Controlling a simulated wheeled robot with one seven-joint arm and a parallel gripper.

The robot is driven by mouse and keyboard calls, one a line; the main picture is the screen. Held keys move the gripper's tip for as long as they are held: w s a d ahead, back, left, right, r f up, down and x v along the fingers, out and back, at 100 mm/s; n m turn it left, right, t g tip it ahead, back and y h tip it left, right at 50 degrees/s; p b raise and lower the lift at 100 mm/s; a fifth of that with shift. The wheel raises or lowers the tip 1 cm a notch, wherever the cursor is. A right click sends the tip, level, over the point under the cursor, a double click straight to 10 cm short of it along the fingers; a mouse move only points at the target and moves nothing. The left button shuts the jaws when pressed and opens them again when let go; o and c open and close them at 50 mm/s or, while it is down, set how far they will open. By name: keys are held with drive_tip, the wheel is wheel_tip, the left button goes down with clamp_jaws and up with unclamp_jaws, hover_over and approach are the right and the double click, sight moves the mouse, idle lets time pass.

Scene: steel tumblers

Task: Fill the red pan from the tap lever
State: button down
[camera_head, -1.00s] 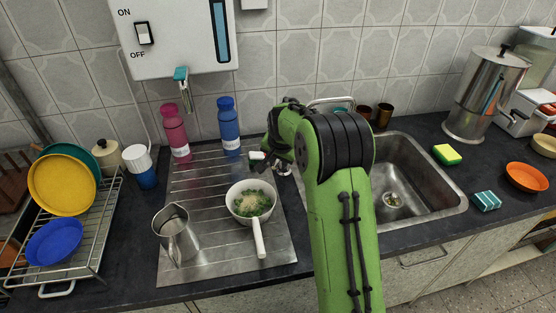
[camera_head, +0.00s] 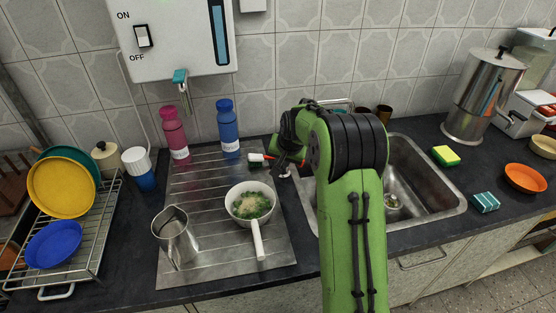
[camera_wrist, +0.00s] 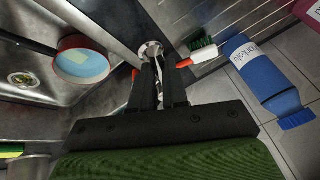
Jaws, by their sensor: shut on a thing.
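In the wrist view the red pan (camera_wrist: 82,62) is in the sink at upper left. It has an orange-red rim, a pale blue inside that looks like water, and a dark handle running to the left edge. In the head view the pan is hidden behind my arm. My gripper (camera_wrist: 157,76) is shut on a thin metal piece between its fingers, which looks like the tap lever (camera_wrist: 159,68). A round metal tap base (camera_wrist: 151,49) is just beyond the fingertips. In the head view my gripper (camera_head: 284,161) is at the sink's left edge.
A white-and-red handled brush (camera_head: 256,158) lies close beside my gripper. A blue bottle (camera_head: 228,128) and a pink bottle (camera_head: 174,134) stand behind. A white pan of food (camera_head: 250,204) and a steel jug (camera_head: 175,236) stand on the drainboard. A sponge (camera_head: 446,155) lies right of the sink.

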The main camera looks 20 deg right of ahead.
drive_tip(key=shift+d, duration=0.1)
drive_tip(key=c, duration=1.1)
unclamp_jaws()
drive_tip(key=shift+s, duration=0.1)
drive_tip(key=shift+c, duration=0.2)
drive_tip(key=p+v, duration=0.3)
drive_tip(key=v, duration=1.2)
drive_tip(key=shift+s+r, duration=0.15)
drive_tip(key=shift+r, duration=0.15)
